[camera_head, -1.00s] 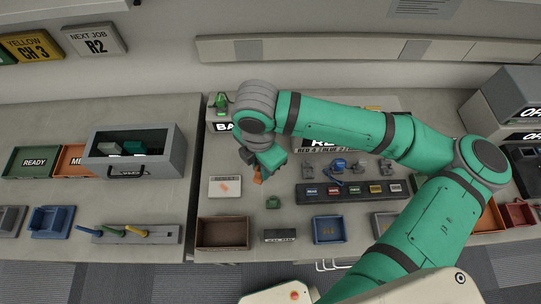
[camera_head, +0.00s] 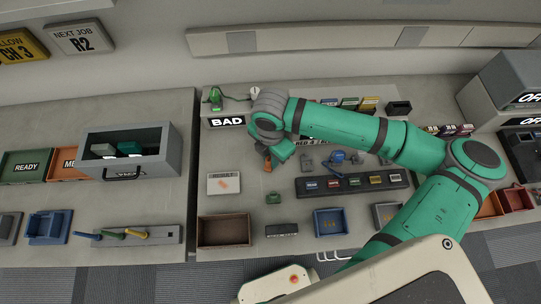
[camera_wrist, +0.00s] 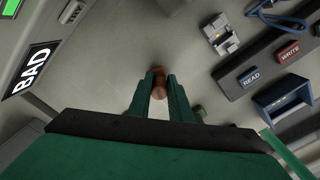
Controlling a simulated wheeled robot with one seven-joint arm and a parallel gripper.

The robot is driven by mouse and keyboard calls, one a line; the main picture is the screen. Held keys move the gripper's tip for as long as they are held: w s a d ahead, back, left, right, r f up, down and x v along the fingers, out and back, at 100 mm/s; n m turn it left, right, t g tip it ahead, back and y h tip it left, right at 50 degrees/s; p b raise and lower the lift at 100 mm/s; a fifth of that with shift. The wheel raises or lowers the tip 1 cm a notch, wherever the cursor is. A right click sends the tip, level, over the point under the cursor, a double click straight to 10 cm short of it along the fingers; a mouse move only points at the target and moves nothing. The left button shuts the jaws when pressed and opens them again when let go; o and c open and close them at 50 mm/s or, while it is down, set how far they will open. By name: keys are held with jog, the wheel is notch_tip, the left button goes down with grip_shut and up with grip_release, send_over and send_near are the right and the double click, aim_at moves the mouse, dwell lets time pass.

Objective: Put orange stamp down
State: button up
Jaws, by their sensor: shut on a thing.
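The orange stamp (camera_head: 267,164) hangs below my gripper (camera_head: 269,156) in the head view, over the grey bench. In the wrist view the stamp's brown-orange round body (camera_wrist: 158,84) sits between the tips of the two green fingers (camera_wrist: 160,95), which are shut on it. A white card (camera_head: 223,183) with an orange mark lies to the left of the stamp. I cannot tell whether the stamp's lower end touches the bench.
A small green object (camera_head: 273,197) is on the bench in front of my gripper. A black rack (camera_head: 306,196) with several labelled blocks is to the right. A brown tray (camera_head: 224,231), blue tray (camera_head: 330,225) and BAD sign (camera_head: 228,121) stand around. Bare bench lies left of my gripper.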

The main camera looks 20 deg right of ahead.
jog(key=shift+s+d+f, duration=0.1)
jog(key=o, duration=0.8)
jog(key=shift+o, duration=0.2)
jog(key=shift+d, duration=0.15)
notch_tip(320, 180, up, 12)
